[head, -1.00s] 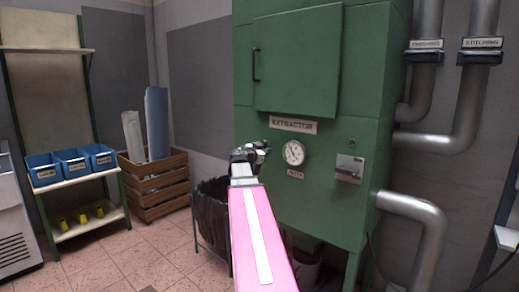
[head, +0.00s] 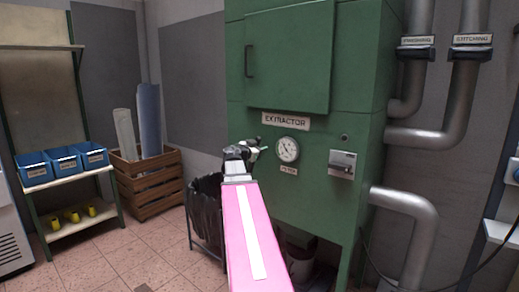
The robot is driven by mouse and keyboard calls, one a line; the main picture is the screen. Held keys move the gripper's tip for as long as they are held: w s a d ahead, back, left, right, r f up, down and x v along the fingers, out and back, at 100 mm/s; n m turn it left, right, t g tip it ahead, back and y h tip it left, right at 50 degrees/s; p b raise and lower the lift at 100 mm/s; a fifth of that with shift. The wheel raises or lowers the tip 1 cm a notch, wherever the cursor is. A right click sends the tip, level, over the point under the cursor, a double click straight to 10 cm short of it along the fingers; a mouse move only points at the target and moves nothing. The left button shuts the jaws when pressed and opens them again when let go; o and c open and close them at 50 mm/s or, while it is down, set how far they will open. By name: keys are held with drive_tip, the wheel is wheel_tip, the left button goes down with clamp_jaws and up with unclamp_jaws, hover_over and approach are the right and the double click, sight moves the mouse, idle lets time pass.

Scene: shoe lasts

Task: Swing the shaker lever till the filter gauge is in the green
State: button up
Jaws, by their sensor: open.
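The green extractor cabinet (head: 345,120) stands in the middle of the head view. A round white filter gauge (head: 287,149) is on its front, above a small filter label (head: 288,170). Its needle is too small to read, and I cannot make out a green zone. A metal plate with a small handle (head: 342,164) is to the right of the gauge; it may be the shaker lever. My gripper (head: 252,146) is at the end of my pink arm, left of the gauge in the picture. It is open and holds nothing. I cannot tell its distance from the cabinet.
A black-lined bin (head: 206,214) stands left of my arm. A wooden crate with rolls (head: 151,184) and a shelf with blue bins (head: 62,165) are farther left. Grey ducts (head: 405,205) run right of the cabinet. A bucket (head: 300,264) sits under it.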

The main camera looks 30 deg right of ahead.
drive_tip(key=v, duration=1)
drive_tip(key=shift+s+a, duration=0.15)
drive_tip(key=shift+s, duration=0.05)
drive_tip(key=shift+w, duration=0.15)
